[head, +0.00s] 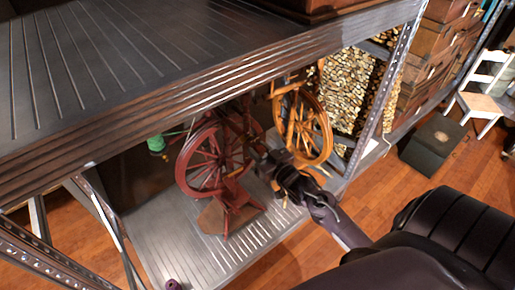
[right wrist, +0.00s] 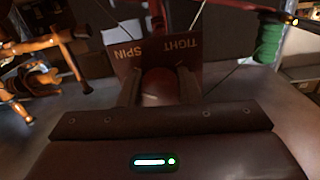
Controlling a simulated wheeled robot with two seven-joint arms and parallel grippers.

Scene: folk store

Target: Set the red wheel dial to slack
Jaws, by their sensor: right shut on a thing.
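The red spinning wheel (head: 205,158) stands on the lower metal shelf. My right gripper (head: 262,158) reaches in from the right and meets the wheel's right side. In the right wrist view, the gripper (right wrist: 160,92) is shut on a rounded red knob (right wrist: 160,82), the wheel's dial. Behind the knob is a brown plate (right wrist: 152,52) with the words TIGHT and SPIN. No word slack is readable, and the knob's pointer is hidden. My left gripper is not in view.
An orange-brown spinning wheel (head: 303,125) stands close to the right of my right gripper. A green spool (head: 156,143) is left of the red wheel; it also shows in the wrist view (right wrist: 268,40). The upper shelf (head: 130,75) hangs over the wheels.

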